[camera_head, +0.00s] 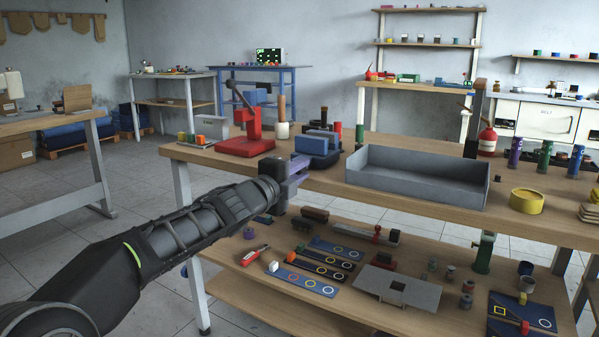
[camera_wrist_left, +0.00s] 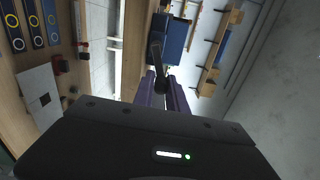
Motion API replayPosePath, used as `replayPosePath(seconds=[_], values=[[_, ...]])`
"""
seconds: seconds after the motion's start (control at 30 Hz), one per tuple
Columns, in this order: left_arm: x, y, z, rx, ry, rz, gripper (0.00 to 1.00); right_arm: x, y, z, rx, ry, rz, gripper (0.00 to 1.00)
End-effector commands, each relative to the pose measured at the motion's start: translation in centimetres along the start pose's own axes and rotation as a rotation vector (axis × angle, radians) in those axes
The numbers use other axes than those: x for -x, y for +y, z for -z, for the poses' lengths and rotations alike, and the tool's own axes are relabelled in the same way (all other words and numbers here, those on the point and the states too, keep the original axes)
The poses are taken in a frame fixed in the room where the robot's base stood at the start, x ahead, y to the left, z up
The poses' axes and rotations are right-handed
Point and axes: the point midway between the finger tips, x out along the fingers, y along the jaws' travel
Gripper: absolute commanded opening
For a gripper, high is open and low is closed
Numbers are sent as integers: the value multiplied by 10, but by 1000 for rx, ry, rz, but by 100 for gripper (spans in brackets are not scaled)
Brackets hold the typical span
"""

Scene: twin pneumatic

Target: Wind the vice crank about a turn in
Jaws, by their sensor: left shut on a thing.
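The blue vice (camera_head: 318,145) stands at the front edge of the wooden workbench, left of the grey tray. In the left wrist view the vice (camera_wrist_left: 175,38) is at the top centre, with its dark crank (camera_wrist_left: 156,50) reaching down from it. My left gripper (camera_head: 298,166) is at the front of the vice, at the bench edge. Its purple fingers (camera_wrist_left: 166,92) are shut on the end of the crank, seen in the left wrist view. The crank is mostly hidden by the gripper in the head view. My right gripper is in neither view.
A red press (camera_head: 245,130) stands left of the vice. An open grey tray (camera_head: 415,185) lies to the right, with a yellow tin (camera_head: 526,202) beyond it. A lower shelf (camera_head: 240,283) holds several small parts and blue strips. Clear air lies in front of the bench edge.

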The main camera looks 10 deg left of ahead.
Motion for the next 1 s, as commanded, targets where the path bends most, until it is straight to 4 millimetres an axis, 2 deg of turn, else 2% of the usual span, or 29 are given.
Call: replayPosePath(seconds=[0.07,0.1,0.33,0.7,0.87,1.0], values=[[1,-4,-6,-2,-9,6,0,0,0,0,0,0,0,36],[1,-5,-6,-2,-9,7,18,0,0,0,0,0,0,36],[1,-3,-3,0,-5,5,37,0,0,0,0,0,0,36],[6,-2,-1,1,-2,3,37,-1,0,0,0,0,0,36],[26,-2,-2,1,-3,5,37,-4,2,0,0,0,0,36],[50,-3,-2,1,-4,5,37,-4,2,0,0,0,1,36]])
